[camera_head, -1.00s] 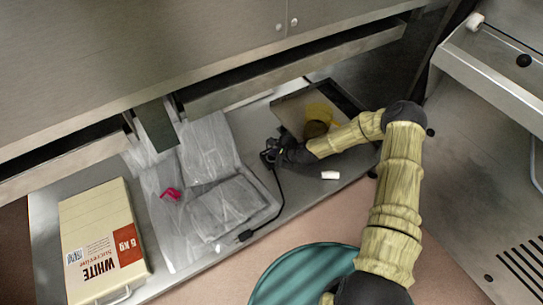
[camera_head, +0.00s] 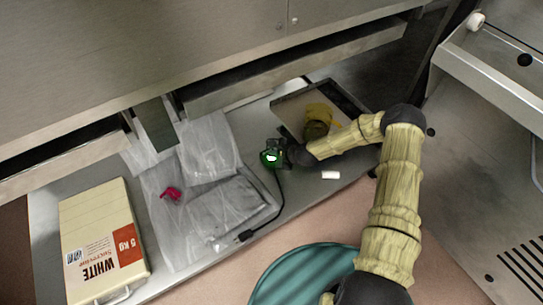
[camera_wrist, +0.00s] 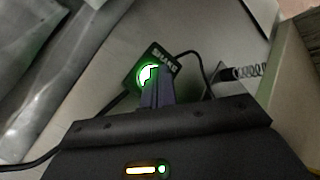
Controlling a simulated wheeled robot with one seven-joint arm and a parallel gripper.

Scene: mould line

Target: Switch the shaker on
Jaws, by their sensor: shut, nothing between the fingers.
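A small dark switch box (camera_head: 270,157) sits on the metal bench, with a green light glowing on it. In the wrist view the switch box (camera_wrist: 163,60) has white lettering that seems to read "SHAKE", and its round button (camera_wrist: 147,75) is lit bright green. My gripper (camera_head: 281,157) is shut and empty, its fingertips at the lit button. In the wrist view the shut fingers (camera_wrist: 152,88) cover the button's lower part, so I cannot tell whether they touch it. A flat plate (camera_head: 290,107), probably the shaker, stands behind, bearing a yellow, dark-centred piece. A coil spring (camera_wrist: 243,73) shows beside it.
A black cable runs from the box to a plug (camera_head: 245,236). A white block (camera_head: 330,175) lies near the bench's front edge. Metal cabinets overhang behind.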

